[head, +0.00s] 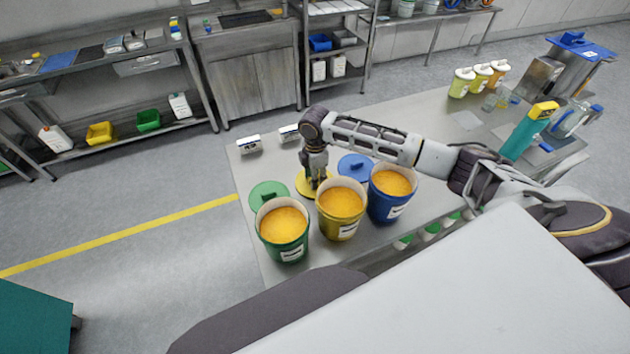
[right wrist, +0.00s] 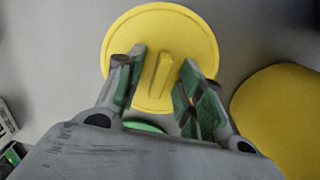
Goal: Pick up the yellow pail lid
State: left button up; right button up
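The yellow pail lid (head: 303,188) lies flat on the steel table behind the yellow pail (head: 341,230), partly hidden by my gripper. In the right wrist view the lid (right wrist: 200,35) is a round disc with a raised bar handle (right wrist: 161,75) across its middle. My right gripper (head: 316,178) points down over the lid. In the right wrist view its fingers (right wrist: 160,62) are open, one on each side of the handle, with gaps between. I cannot tell how far the fingertips are above the lid. My left gripper is not in view.
A green pail (head: 284,248) and a blue pail (head: 388,208), both with orange contents, flank the yellow pail. A green lid (head: 268,193) and a blue lid (head: 355,165) lie close by. Small labelled boxes (head: 249,144) stand at the table's back left edge.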

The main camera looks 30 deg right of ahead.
jog(key=shift+c, duration=0.3)
grip_shut()
dwell(0.3)
notch_tip(320, 180, up, 10)
jog(key=shift+b, duration=0.35)
dwell(0.4)
jog(key=shift+r, duration=0.2)
